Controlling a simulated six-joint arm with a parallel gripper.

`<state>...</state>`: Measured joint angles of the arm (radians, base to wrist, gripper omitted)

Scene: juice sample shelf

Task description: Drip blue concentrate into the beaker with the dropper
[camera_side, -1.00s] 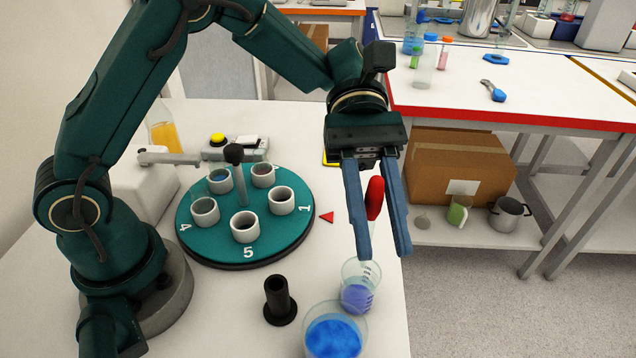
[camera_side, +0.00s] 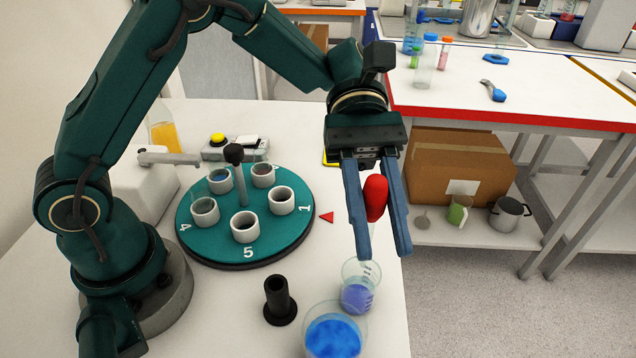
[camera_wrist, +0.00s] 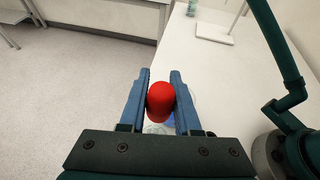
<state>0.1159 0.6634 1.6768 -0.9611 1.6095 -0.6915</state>
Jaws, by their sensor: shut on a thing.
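My gripper (camera_side: 383,254) points down, its blue fingers on either side of the dropper's red bulb (camera_side: 376,197). The bulb also shows between the fingers in the wrist view (camera_wrist: 160,101). The dropper's tube is mostly hidden behind a finger. A small clear beaker with markings (camera_side: 359,291) holds pale blue-violet liquid, just below the fingertips. A wider glass vessel (camera_side: 333,333) with deep blue liquid stands in front of it, to its left. I cannot tell whether the dropper tip is inside the small beaker's rim.
A black holder (camera_side: 279,300) stands left of the vessels. A teal numbered turntable (camera_side: 200,243) with several white cups sits further left. A red triangle (camera_side: 327,217) marks the table beside it. The table's right edge is close to the small beaker.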

